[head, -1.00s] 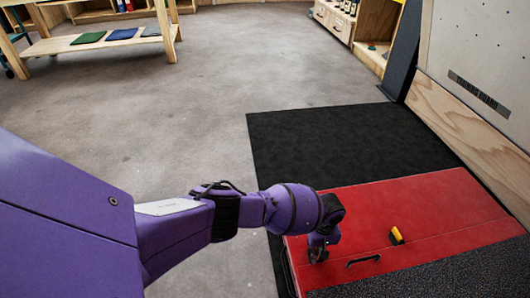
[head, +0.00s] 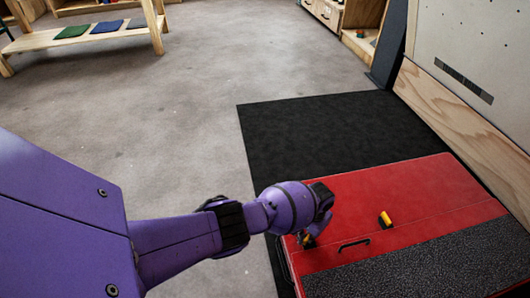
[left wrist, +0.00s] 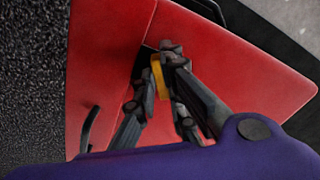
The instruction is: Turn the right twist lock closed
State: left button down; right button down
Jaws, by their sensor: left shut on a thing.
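One twist lock (head: 307,240) is at the left end of the seam in the head view, partly hidden by my left gripper (head: 305,240). My fingers are shut on this lock. In the left wrist view the yellow lock (left wrist: 160,76) stands between the fingertips (left wrist: 160,62). The other twist lock (head: 385,219) is farther right along the seam, with yellow and black parts, and nothing touches it. My right gripper is not in view.
A dark handle (head: 353,244) lies on the case between the locks. A black textured strip (head: 420,262) covers the near part. A black mat (head: 330,140) lies beyond, and a board with a wooden base (head: 455,125) stands right. Grey floor (head: 150,120) is open at left.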

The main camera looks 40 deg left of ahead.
aim_at(307, 237)
pick_arm(q)
jog(key=m, duration=0.3)
jog(key=shift+w+m, duration=0.1)
jog(key=shift+m, duration=0.2)
jog(key=shift+a+m, duration=0.1)
jog(key=shift+m, duration=1.6)
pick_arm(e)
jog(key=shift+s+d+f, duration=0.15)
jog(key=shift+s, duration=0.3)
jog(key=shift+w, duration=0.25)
pick_arm(q)
jog(key=c, duration=1.8)
grip_release()
jog(key=shift+c, duration=0.2)
jog(key=shift+w+r, duration=0.1)
jog(key=r, duration=1.1)
jog(key=shift+s+r, duration=0.2)
jog(key=shift+r, duration=0.2)
